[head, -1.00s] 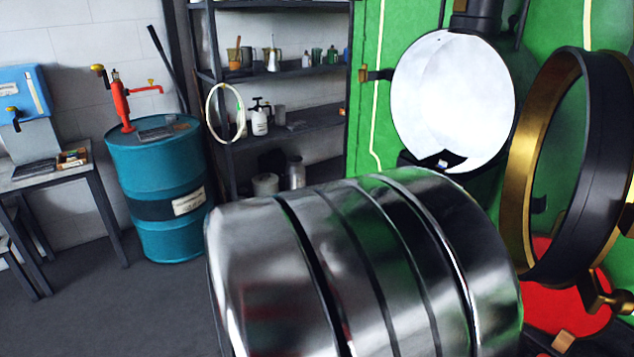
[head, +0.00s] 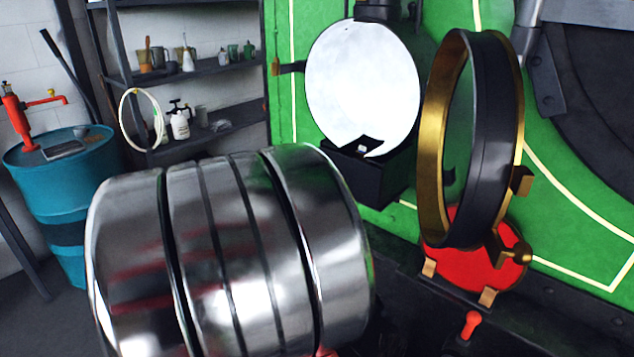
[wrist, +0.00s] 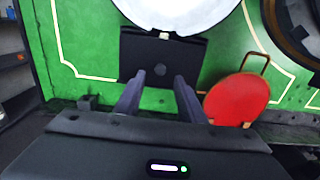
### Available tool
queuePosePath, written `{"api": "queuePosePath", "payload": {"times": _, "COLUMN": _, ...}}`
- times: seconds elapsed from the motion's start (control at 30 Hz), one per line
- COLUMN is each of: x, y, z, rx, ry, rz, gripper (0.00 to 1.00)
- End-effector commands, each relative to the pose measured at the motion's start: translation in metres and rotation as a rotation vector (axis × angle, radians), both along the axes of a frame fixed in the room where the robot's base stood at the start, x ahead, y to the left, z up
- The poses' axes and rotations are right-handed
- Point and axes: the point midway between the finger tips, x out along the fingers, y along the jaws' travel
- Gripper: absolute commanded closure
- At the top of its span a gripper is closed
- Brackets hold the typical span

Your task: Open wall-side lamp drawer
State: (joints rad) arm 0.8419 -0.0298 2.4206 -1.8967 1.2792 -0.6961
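The lamp is a white round disc (head: 362,85) in front of the green wall, with a black box (head: 365,178) below it. I cannot tell whether the drawer is open at all. My gripper (wrist: 158,88) has two dark fingers, spread apart and empty, below and to either side of the knob. Contact with the box does not show. The head view does not show my gripper's fingers.
A brass-and-black ring (head: 480,140) stands open to the right of the lamp. A red disc (head: 470,255) with brass fittings lies below it. Shelves (head: 185,75) with bottles and a blue drum (head: 65,200) stand left. Floor shows at lower left.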

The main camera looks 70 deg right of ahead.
Motion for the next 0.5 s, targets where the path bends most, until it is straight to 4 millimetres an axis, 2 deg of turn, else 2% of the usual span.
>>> {"api": "queuePosePath", "payload": {"times": 0.5, "x": -0.024, "y": -0.054, "z": 0.000, "rx": 0.000, "ry": 0.001, "rz": -0.002, "gripper": 0.64}}
